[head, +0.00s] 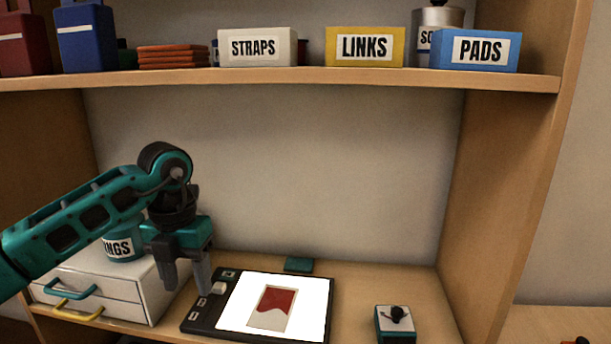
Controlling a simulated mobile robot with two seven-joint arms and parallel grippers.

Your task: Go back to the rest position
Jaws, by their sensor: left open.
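My left gripper (187,287) hangs fingers down over the left side of the desk, in front of the drawer box's right end and near the left edge of a black device. Its jaws are open and nothing shows between them. The left arm reaches in from the left edge of the view. My right gripper is not in view.
The black device (206,312) has a bright white panel with a red and beige figure. A white drawer box (120,290) stands left, a labelled teal jar (124,246) on it. A small teal-and-white block (394,325) sits right. A shelf (300,80) with labelled boxes runs above.

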